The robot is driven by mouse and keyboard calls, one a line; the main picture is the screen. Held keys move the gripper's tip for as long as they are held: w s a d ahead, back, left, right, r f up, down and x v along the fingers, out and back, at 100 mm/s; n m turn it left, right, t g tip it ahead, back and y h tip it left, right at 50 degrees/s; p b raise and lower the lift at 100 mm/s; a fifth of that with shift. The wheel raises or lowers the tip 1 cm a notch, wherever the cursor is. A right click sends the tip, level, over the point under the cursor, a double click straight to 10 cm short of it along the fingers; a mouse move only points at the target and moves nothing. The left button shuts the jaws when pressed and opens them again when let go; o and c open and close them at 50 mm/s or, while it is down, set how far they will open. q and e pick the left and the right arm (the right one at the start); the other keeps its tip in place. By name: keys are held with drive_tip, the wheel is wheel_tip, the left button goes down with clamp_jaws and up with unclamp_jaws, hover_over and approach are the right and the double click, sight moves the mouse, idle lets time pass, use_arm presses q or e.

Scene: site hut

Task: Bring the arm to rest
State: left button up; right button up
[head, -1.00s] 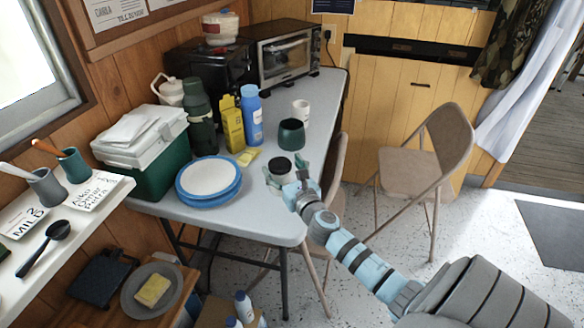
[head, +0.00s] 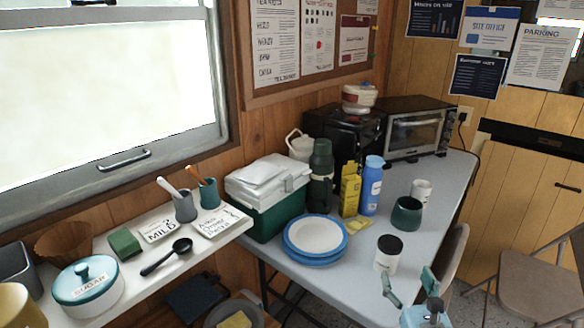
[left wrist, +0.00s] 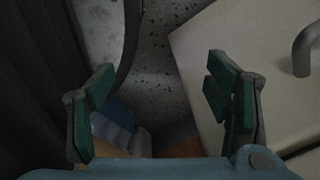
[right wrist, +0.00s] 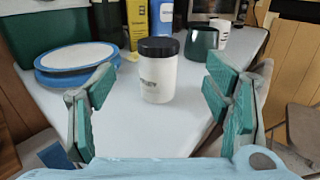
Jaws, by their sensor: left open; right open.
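My right gripper (head: 408,290) is open and empty at the front edge of the grey table (head: 345,275) in the head view. Its two green-padded fingers also show in the right wrist view (right wrist: 155,105). A white jar with a black lid (head: 387,255) stands upright on the table just beyond the fingers. It also stands between and beyond them in the right wrist view (right wrist: 158,78). My left gripper (left wrist: 160,100) is open and empty in the left wrist view, above the speckled floor. It does not show in the head view.
Blue-rimmed plates (head: 316,238), a dark green mug (head: 407,214), a blue bottle (head: 371,186), a yellow box (head: 349,190) and a green cooler (head: 268,208) stand on the table. A white shelf (head: 150,278) is at left. A folding chair (head: 535,285) stands at right.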

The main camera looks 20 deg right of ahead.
drive_tip(key=s+f+m+g+h, duration=0.2)
drive_tip(key=s+f+m+g, duration=0.4)
drive_tip(key=m, duration=0.8)
drive_tip(key=s+a+f+m+g+y, duration=0.3)
drive_tip(key=s+a+f+m+g, duration=0.15)
drive_tip(key=s+a+m, duration=0.35)
drive_tip(key=s+a+f+m+g+y, duration=0.3)
drive_tip(key=s+a+f+m, duration=0.2)
drive_tip(key=s+a+m, duration=0.35)
drive_tip(key=s+d+f+m+g+p, duration=0.1)
drive_tip(key=s+d+f+p, duration=0.15)
drive_tip(key=f, duration=0.55)
drive_tip(key=s+d+f+m+g+p, duration=0.1)
drive_tip(key=d+f+p, duration=0.15)
drive_tip(key=f, duration=0.55)
drive_tip(key=s+f+p, duration=0.3)
drive_tip(key=s+f, duration=0.4)
drive_tip(key=s, duration=0.5)
drive_tip(key=shift+s+a+f+g, duration=0.2)
drive_tip(key=shift+s+a+g, duration=0.05)
drive_tip(key=shift+s+g, duration=0.1)
